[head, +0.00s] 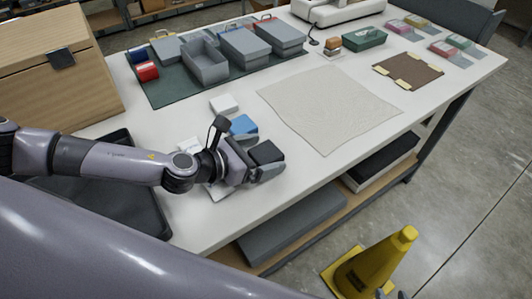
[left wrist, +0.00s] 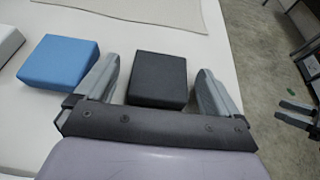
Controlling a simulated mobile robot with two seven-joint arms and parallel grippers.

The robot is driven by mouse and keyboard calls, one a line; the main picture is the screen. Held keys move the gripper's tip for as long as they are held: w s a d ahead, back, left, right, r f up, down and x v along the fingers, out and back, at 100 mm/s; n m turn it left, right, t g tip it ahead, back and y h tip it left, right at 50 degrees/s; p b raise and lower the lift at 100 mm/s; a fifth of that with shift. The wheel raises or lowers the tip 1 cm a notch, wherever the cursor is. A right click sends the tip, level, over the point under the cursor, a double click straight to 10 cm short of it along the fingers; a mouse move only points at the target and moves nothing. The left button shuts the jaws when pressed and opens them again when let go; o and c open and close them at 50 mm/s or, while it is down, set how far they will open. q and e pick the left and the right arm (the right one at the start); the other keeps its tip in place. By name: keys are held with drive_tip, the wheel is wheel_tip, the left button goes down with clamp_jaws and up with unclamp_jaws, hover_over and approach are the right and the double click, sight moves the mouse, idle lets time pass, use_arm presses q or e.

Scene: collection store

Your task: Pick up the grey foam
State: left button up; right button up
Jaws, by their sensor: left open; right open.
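The grey foam is a dark grey block (head: 266,152) near the table's front edge; it also shows in the left wrist view (left wrist: 158,78). My left gripper (left wrist: 157,68) is open, with one finger on each side of the dark block. A small gap shows at each finger, and I cannot tell whether either touches it. In the head view the left gripper (head: 262,160) hides part of the block's side. My right gripper (head: 386,294) barely shows at the bottom edge of the head view; two finger-like parts (left wrist: 296,112) show at the right of the left wrist view.
A blue block (head: 243,125) lies just left of my left gripper, with a white block (head: 224,103) behind it. A beige cloth (head: 325,105) lies flat to the right. Grey boxes (head: 207,65) stand behind on a green mat. A yellow cone (head: 372,265) stands on the floor.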

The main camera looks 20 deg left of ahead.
use_arm(q)
drive_tip(key=c, duration=1)
drive_tip(key=shift+r, duration=0.15)
